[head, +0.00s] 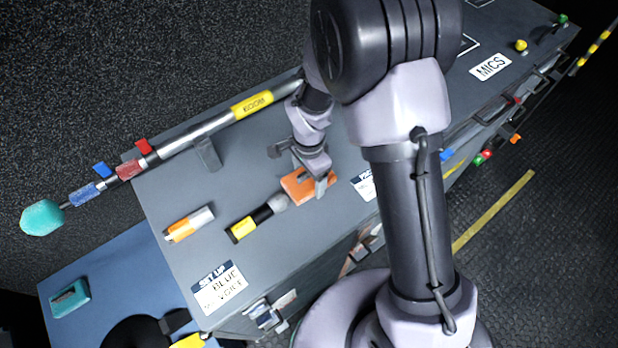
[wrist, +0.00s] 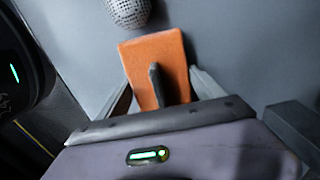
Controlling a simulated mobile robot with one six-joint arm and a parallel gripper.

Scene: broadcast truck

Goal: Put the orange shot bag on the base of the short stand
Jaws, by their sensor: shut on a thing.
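The orange shot bag (head: 297,185) is on or just above the grey case top, near its middle. My gripper (head: 315,186) is over it, pointing down, with its jaws shut on it. In the wrist view the orange bag (wrist: 156,55) lies between the fingers, with a dark upright strip at its middle. A round black thing (head: 135,334) on the blue surface at the lower left is cut off by the picture edge. It may be a stand base; I cannot tell. No short stand shows clearly.
A microphone with a yellow band (head: 250,225) lies right beside the bag. An orange-and-white cylinder (head: 189,224) lies further left. A long boom pole (head: 200,131) with a teal tip runs along the back. A teal block (head: 70,298) sits on the blue surface (head: 95,270).

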